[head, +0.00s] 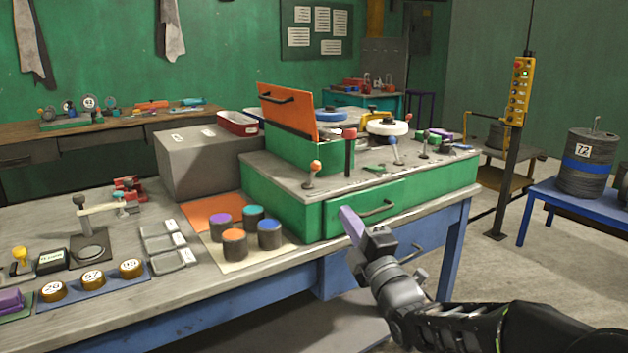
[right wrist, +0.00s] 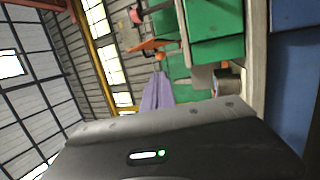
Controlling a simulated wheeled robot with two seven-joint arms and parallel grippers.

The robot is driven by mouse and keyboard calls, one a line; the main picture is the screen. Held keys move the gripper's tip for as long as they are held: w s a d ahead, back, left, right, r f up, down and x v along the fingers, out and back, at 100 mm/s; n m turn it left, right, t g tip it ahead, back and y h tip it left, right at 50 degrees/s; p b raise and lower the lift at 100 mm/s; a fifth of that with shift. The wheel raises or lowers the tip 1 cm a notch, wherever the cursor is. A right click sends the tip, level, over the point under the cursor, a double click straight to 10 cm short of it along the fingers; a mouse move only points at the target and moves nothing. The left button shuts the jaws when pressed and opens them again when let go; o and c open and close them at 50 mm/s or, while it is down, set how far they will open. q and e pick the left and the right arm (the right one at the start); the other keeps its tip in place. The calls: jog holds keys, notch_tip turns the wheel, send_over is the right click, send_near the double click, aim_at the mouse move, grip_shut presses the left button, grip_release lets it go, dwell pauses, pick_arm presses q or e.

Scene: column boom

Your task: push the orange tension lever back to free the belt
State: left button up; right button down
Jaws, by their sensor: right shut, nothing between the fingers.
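A short lever with an orange knob (head: 315,167) stands on the near left part of the grey top of the green machine housing (head: 290,205). A white-rimmed wheel with a blue hub (head: 387,128) sits further back on that top. I cannot make out the belt. My right gripper (head: 350,224), with purple fingers, is shut and empty. It is in front of the housing, below and to the right of the orange-knobbed lever, apart from it. The purple fingers (right wrist: 158,92) also show in the right wrist view. My left gripper is not in view.
An open orange lid (head: 287,108) stands behind the lever. A red-knobbed lever (head: 350,134) and a blue-knobbed lever (head: 392,141) stand to its right. The drawer handle (head: 378,209) juts out near my right gripper. Several dark cylinders with coloured tops stand left of the housing.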

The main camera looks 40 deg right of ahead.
aim_at(317, 169)
jog(key=shift+w, duration=0.15)
jog(key=p+x, duration=0.2)
jog(key=x, duration=1.1)
jog(key=shift+w+d+r, duration=0.1)
jog(key=shift+w, duration=0.3)
jog(key=shift+r, duration=0.1)
